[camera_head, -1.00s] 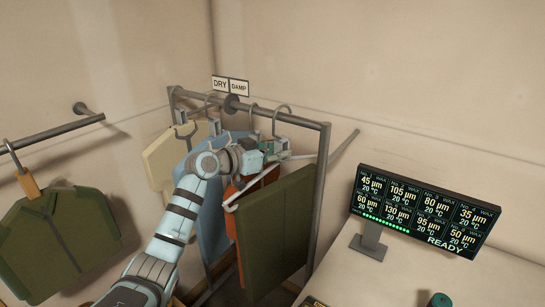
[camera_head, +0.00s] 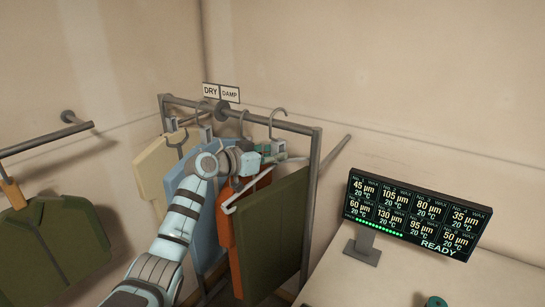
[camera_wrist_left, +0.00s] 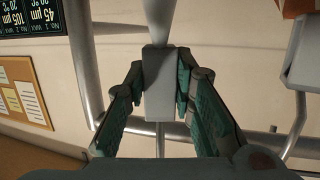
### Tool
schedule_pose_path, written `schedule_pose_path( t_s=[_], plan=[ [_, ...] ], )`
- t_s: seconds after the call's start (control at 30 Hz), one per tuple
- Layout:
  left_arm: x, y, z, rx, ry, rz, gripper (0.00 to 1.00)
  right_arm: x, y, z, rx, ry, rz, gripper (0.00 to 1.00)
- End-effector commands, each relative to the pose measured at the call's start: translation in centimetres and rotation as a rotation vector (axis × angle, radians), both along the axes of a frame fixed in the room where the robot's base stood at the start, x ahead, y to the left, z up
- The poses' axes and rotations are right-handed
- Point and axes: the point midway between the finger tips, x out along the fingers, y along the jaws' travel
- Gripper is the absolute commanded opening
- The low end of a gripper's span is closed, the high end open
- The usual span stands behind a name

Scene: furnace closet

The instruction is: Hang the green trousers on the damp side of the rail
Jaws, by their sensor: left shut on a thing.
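The green trousers (camera_head: 272,235) hang as a flat dark green panel at the near right end of the rail (camera_head: 296,126), on the DAMP side of the round divider (camera_head: 221,111). Their hanger hook (camera_head: 278,116) is at rail height; whether it bears on the bar I cannot tell. My left gripper (camera_head: 270,151) is at the hanger's block, just below the rail. In the left wrist view its fingers (camera_wrist_left: 158,88) are shut on the grey block (camera_wrist_left: 158,110). My right gripper is not in view.
An orange garment (camera_head: 228,232) hangs close behind the trousers. Blue (camera_head: 204,235) and cream (camera_head: 152,165) garments hang farther back. The DRY/DAMP sign (camera_head: 221,93) stands above the divider. A green jacket (camera_head: 45,240) hangs left. A display (camera_head: 420,215) stands right on a pale counter.

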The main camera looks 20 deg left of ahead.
Motion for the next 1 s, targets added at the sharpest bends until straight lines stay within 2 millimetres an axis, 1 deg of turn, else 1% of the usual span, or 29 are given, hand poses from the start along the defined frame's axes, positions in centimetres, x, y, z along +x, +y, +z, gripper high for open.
schedule_pose_path(
  t_s=[0.27, 0.7, 1.0],
  plan=[
    [0.1, 0.0, 0.1, 0.000, -0.003, 0.000, 0.00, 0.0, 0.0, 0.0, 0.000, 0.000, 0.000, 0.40],
    [1.9, -0.3, 0.1, -0.001, -0.002, 0.001, 0.00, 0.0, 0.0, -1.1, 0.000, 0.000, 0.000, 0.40],
    [2.0, -0.3, 0.2, 0.000, -0.002, 0.000, 0.00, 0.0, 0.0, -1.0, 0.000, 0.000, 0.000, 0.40]
  ],
)
